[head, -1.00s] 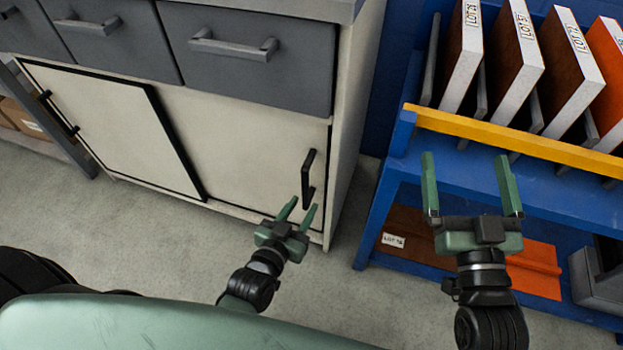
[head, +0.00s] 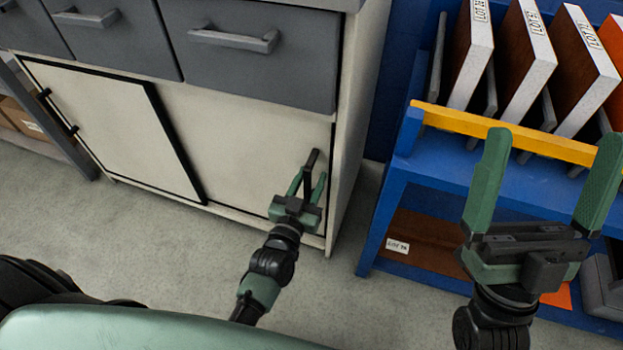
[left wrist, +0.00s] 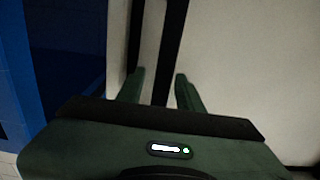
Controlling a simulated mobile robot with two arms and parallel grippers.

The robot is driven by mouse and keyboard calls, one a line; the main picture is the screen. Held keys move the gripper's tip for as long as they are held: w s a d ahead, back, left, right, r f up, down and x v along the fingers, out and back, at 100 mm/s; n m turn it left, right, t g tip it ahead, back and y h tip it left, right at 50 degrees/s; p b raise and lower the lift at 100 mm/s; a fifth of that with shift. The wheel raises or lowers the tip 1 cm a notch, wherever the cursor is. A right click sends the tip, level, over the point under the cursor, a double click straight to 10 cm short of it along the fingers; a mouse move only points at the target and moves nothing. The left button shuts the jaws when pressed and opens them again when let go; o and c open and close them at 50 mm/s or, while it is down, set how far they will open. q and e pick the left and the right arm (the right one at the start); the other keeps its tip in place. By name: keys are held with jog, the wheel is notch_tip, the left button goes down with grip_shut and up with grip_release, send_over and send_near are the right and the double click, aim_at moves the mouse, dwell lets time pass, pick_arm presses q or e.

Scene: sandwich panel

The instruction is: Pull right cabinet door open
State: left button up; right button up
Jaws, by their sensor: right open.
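The right cabinet door (head: 235,140) is a cream panel and looks closed. Its black vertical bar handle (head: 313,160) is near the right edge; a dark bar that looks like it shows in the left wrist view (left wrist: 172,40). My left gripper (head: 307,182) is open at the lower part of the handle, one finger on each side. In the left wrist view the green fingers (left wrist: 160,88) are apart with the dark bar between them; whether they touch it I cannot tell. My right gripper (head: 542,180) is open and empty in front of the blue rack.
The left door panel (head: 110,120) has a black edge. Grey drawers (head: 265,65) with bar handles are above the doors. The blue rack (head: 450,180) with a yellow rail (head: 500,132) and upright panels stands right of the cabinet. The floor before the doors is bare.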

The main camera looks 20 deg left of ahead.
pick_arm(q)
jog(key=shift+w, duration=0.35)
jog(key=shift+c, duration=0.3)
grip_shut()
dwell(1.0)
